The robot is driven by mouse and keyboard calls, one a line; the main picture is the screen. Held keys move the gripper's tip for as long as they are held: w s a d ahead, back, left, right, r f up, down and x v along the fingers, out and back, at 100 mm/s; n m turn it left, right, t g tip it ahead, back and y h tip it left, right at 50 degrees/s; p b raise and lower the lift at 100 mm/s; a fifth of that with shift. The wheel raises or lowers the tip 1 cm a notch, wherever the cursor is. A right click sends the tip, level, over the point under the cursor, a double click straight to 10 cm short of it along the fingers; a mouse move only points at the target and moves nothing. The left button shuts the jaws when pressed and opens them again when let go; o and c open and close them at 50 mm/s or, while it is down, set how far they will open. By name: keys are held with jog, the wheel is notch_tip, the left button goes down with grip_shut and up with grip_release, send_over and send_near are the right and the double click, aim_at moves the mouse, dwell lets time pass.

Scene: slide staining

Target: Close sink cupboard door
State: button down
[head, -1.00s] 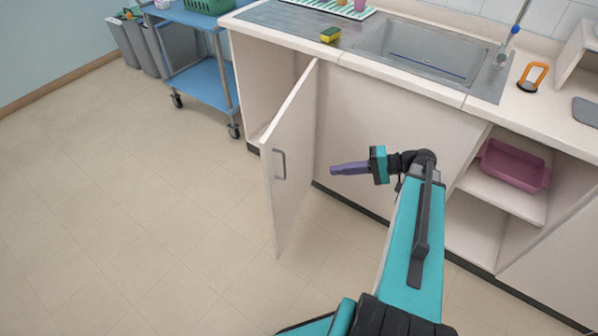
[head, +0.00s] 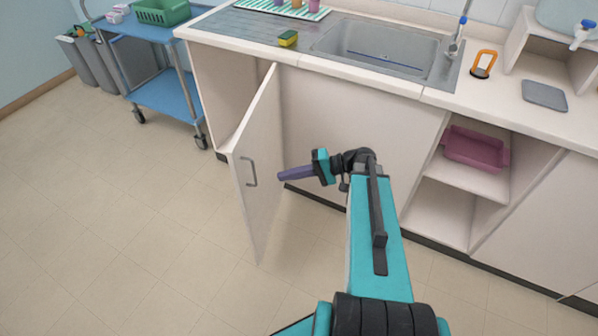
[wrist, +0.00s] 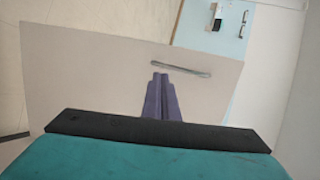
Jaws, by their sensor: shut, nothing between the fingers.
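The sink cupboard door (head: 258,170) stands open, swung out from the cupboard front below the sink counter. The open cupboard inside (head: 222,95) shows to the left of the door. My gripper (head: 281,177) is shut and empty, to the right of the door and pointing at it. In the wrist view my purple fingers (wrist: 160,78) are together in front of the pale door panel (wrist: 90,75), with a handle-like bar (wrist: 181,69) just beyond their tips. I cannot tell whether the fingertips touch the door.
A blue trolley (head: 165,92) with a green basket (head: 162,11) stands left of the counter. The sink (head: 380,50) and a sponge (head: 288,38) are above. A pink tub (head: 475,148) sits in the open shelf at right. The floor left of the door is clear.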

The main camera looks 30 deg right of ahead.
jog(key=w+a+p, duration=0.1)
jog(key=w+a, duration=0.2)
jog(key=a, duration=0.2)
jog(key=shift+a+f, duration=0.4)
